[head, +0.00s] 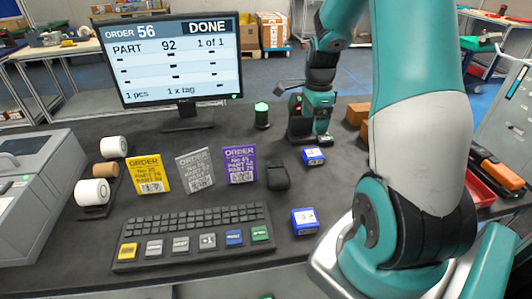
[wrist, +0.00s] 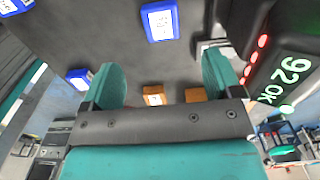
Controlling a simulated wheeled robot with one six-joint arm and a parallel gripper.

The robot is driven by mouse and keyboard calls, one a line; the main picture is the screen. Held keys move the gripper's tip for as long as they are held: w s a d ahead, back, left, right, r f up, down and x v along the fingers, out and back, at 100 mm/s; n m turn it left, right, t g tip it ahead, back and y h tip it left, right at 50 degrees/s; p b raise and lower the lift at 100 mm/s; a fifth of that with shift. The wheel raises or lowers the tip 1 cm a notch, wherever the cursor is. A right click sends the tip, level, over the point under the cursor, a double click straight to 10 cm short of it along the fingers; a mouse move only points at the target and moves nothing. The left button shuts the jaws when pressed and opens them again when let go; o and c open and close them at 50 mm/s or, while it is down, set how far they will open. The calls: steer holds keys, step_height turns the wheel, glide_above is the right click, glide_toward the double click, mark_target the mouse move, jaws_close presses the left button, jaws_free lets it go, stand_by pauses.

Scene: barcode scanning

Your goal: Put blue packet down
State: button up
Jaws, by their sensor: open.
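One blue packet (head: 313,156) with a white label lies flat on the dark table just in front of my gripper (head: 317,128). A second blue packet (head: 304,220) lies nearer, to the right of the keyboard. In the wrist view, my gripper (wrist: 162,75) has its two teal fingers spread wide with nothing between them. A blue packet (wrist: 160,20) lies beyond the fingertips, apart from them. Another blue packet (wrist: 78,78) is by the left finger, and a third is cut off at the top left corner. I cannot match these packets to the head view.
A dark device (wrist: 285,75) reading "92 OK" with red lights stands close to the right finger. Brown boxes (head: 358,113) lie right of my gripper. The monitor (head: 172,60) reads DONE. The keyboard (head: 195,232), order cards (head: 240,165) and a black holder (head: 277,172) occupy the table.

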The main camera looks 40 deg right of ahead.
steer(key=a+r+n+t+y, duration=0.1)
steer(key=a+r+n, duration=0.3)
steer(key=a+n, duration=0.6)
steer(key=a+r+n+y, duration=0.1)
steer(key=a+r+n, duration=0.4)
steer(key=a, duration=0.9)
steer(key=s+a+r+n+g+y, duration=0.1)
steer(key=s+a+r+n+y, duration=0.1)
steer(key=s+a+n, duration=1.2)
steer(key=shift+s+r+n, duration=0.7)
steer(key=shift+r+n, duration=0.2)
steer(key=shift+n, duration=0.2)
steer(key=shift+a, duration=0.1)
steer(key=shift+c, duration=0.3)
